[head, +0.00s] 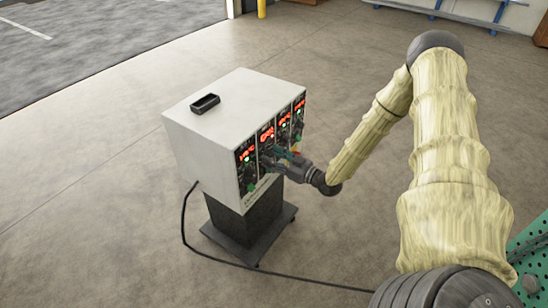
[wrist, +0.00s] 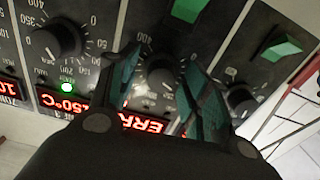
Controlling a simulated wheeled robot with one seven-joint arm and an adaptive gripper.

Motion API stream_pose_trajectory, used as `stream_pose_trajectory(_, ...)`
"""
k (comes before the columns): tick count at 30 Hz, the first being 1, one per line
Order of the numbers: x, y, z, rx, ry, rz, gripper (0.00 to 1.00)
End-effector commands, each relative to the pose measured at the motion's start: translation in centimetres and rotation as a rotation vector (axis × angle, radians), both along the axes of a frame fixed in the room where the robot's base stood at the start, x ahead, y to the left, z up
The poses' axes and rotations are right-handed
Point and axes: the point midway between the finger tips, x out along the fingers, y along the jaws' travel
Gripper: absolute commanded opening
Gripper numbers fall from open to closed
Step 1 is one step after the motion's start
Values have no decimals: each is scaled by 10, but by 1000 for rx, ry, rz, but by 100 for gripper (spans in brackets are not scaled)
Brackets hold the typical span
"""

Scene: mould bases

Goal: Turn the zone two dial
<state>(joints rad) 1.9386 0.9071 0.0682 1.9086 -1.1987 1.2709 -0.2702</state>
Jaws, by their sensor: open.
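The control box (head: 205,130) is a white cabinet with several dark panels on its front, each with a red display. In the wrist view, a black round dial (wrist: 160,76) sits between the two teal fingers of my gripper (wrist: 162,58). By its place, second panel from the left in the head view, it looks like the zone two dial; its label is not readable. The display below it (wrist: 148,122) shows red letters like "ERR". My gripper also shows in the head view (head: 280,154), close to the front panel. It is open, with a finger each side of the dial; contact cannot be told.
Neighbouring dials sit at left (wrist: 58,40) and right (wrist: 240,99) in the wrist view. Green switches (wrist: 281,47) stick out above the dials. The box stands on a dark pedestal (head: 245,214). A black cable (head: 184,225) runs over the otherwise clear floor nearby.

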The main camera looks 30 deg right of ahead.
Motion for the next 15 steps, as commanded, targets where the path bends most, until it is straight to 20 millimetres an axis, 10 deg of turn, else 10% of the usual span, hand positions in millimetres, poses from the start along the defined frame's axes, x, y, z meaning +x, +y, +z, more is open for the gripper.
stream_pose_trajectory(5, 0, 0, 0, 0, 0, 0, 48)
stream_pose_trajectory(12, 0, 0, 0, 0, 0, 0, 5)
stream_pose_trajectory(15, 0, 0, 0, 0, 0, -1, 3)
